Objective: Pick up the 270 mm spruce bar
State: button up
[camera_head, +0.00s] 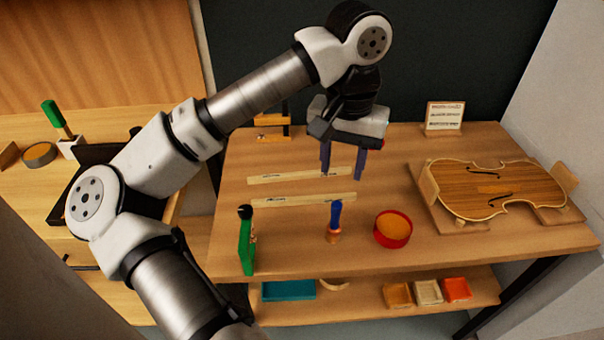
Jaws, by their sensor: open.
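Two thin pale wooden bars lie flat and roughly parallel on the bench top: a rear bar (285,177) and a front bar (300,201). Both carry small dark markings too small to read, so I cannot tell which is the 270 mm spruce bar; they look alike in length. My gripper (342,176) points down with its two dark blue fingers apart and nothing between them. In this view its fingers overlap the right end of the rear bar. I cannot tell how high above the bench the fingertips are.
On the bench (400,261) stand a green tool (246,242), a blue-handled tool (335,222) and a red bowl (393,229). A violin body (497,187) rests on wooden supports at right. A small card (444,117) stands behind. The bench's rear middle is clear.

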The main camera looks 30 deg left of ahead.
aim_at(345, 170)
jog(key=j, duration=0.8)
jog(key=i+j, duration=0.15)
jog(key=j, duration=0.6)
